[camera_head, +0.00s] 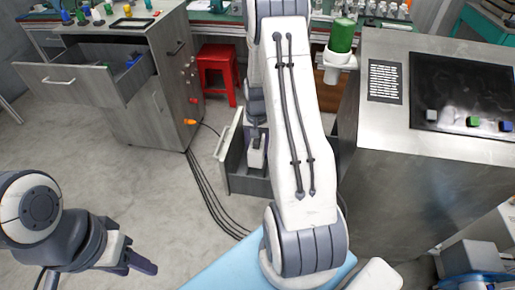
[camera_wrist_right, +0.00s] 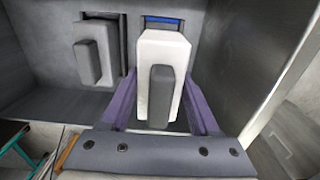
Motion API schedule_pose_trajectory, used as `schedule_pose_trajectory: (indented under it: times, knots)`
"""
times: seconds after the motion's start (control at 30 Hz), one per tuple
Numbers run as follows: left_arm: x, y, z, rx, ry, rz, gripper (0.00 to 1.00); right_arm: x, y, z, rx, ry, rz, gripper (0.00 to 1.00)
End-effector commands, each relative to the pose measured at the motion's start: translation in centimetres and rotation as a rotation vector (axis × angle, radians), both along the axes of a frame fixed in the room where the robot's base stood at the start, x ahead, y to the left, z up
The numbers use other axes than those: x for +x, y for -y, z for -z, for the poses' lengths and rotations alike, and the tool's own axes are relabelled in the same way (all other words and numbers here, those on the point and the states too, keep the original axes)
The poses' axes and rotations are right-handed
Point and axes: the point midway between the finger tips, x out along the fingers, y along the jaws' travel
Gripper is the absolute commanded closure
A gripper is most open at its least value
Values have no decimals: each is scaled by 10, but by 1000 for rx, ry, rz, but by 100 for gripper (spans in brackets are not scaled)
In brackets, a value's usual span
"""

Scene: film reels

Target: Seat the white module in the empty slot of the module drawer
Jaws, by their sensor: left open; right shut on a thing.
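The white module (camera_wrist_right: 165,50), with a grey grip bar on its face, is between the two purple fingers of my right gripper (camera_wrist_right: 160,75), which is shut on it. The module is over the module drawer (camera_wrist_right: 40,85), by a dark slot with a blue strip (camera_wrist_right: 163,21) that shows past its far end. It covers most of that slot; how deep it sits cannot be told. In the head view the drawer (camera_head: 230,160) stands pulled out, with my right gripper (camera_head: 256,160) down inside it, partly behind my arm. My left gripper (camera_head: 140,262) is open and empty over the floor at lower left.
A grey module (camera_wrist_right: 95,50) sits to the left of the white one in the drawer. A metal console (camera_head: 440,130) stands at right. A grey cabinet (camera_head: 165,105) with an open drawer (camera_head: 85,80) and a red stool (camera_head: 217,70) are at left. Cables (camera_head: 205,190) cross the floor.

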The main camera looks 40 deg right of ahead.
Motion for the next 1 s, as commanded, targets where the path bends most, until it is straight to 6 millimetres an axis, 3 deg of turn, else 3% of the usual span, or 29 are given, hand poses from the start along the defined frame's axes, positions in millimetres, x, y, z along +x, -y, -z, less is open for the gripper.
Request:
schedule_pose_trajectory:
  times: [0.6, 1.0]
  knots:
    - [0, 0, 47, 0, 0, 0, 50, -1, 2, 53, -1, 1, 3, 100]
    - [0, 0, 49, 0, 0, 0, 50, -1, 2, 55, -1, 1, 3, 100]
